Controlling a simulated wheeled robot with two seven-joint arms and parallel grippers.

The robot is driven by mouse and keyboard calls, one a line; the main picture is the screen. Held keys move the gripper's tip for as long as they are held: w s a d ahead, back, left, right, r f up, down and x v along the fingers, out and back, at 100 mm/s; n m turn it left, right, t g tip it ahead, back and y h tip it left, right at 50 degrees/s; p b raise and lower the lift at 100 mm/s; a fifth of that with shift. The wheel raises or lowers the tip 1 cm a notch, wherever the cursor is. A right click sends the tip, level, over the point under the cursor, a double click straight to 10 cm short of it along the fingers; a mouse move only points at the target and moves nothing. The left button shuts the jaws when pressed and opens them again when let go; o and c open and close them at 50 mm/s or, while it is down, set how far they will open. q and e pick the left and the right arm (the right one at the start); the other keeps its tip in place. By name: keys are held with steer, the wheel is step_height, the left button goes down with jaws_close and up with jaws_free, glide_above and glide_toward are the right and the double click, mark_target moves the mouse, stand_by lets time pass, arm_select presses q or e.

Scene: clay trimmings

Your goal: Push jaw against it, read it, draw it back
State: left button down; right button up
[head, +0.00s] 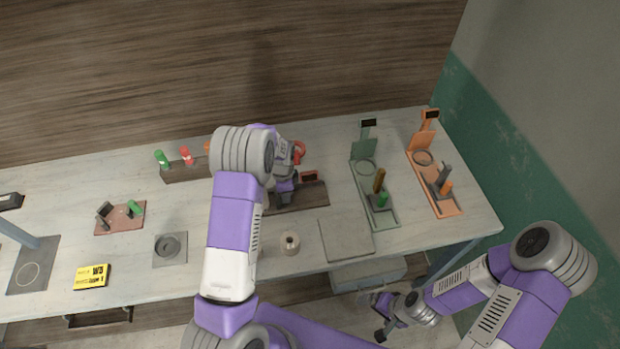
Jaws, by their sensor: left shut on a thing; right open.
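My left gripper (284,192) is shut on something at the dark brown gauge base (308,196). The gripper and wrist cover what it holds, so I cannot tell which part it is. A red ring-shaped part (298,152) shows just behind the wrist. A green gauge (388,210) and an orange gauge (446,208), each with a dark display and an upright handle, stand to the right. My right gripper (380,316) is open and empty, beyond the table's front edge.
A pale roll (289,243) and a grey square plate (345,236) lie in front of the dark base. Further left are a rack (180,173) with coloured handles, a reddish tray (110,225), a grey pad with a ring (170,249) and a yellow sign (92,276).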

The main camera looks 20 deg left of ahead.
arm_select(q)
steer(key=shift+a, duration=0.15)
steer(key=shift+w+d, duration=0.25)
steer(key=shift+d, duration=0.35)
stand_by(0.9)
jaws_free()
steer(key=shift+r, duration=0.1)
steer(key=shift+r+p, duration=2)
steer(key=shift+r, duration=1.5)
steer(key=shift+f, duration=0.1)
